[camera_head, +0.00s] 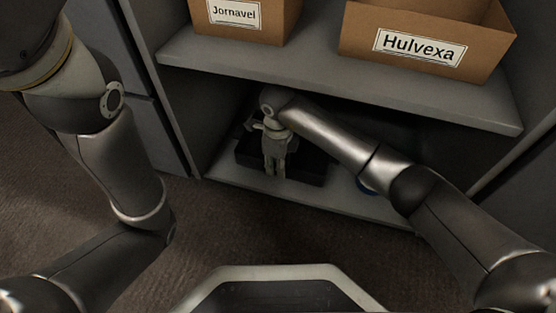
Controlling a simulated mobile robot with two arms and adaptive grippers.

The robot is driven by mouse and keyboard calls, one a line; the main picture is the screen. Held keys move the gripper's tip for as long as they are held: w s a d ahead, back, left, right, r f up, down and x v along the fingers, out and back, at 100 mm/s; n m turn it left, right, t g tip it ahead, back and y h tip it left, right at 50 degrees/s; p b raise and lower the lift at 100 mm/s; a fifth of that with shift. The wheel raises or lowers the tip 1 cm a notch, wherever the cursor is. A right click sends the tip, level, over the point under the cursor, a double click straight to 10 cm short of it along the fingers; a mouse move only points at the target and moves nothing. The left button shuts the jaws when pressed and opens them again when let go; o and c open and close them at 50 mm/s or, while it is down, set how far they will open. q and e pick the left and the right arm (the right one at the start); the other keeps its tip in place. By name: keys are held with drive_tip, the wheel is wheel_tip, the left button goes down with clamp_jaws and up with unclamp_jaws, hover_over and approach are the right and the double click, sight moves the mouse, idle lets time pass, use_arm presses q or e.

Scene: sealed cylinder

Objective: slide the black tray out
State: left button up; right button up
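The black tray (311,168) sits on the lower shelf of the cabinet, in deep shadow, toward the left side. My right gripper (274,173) reaches into the lower compartment and points down at the tray's near side, covering part of it. I cannot tell whether its fingers touch the tray or hold its edge. The far part of the tray is dark and partly hidden by my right arm. My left arm comes down on the left, outside the cabinet, and its gripper is out of view.
A blue round object (367,187) shows on the lower shelf, partly behind my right arm. Above is the upper shelf (320,78) with cardboard boxes labelled Jornavel (270,22) and Hulvexa (470,75). The carpet (215,225) before the lower shelf is clear.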

wheel_tip(320, 180, down, 3)
drive_tip(key=shift+r+b, duration=0.1)
drive_tip(key=shift+b, duration=0.6)
clamp_jaws()
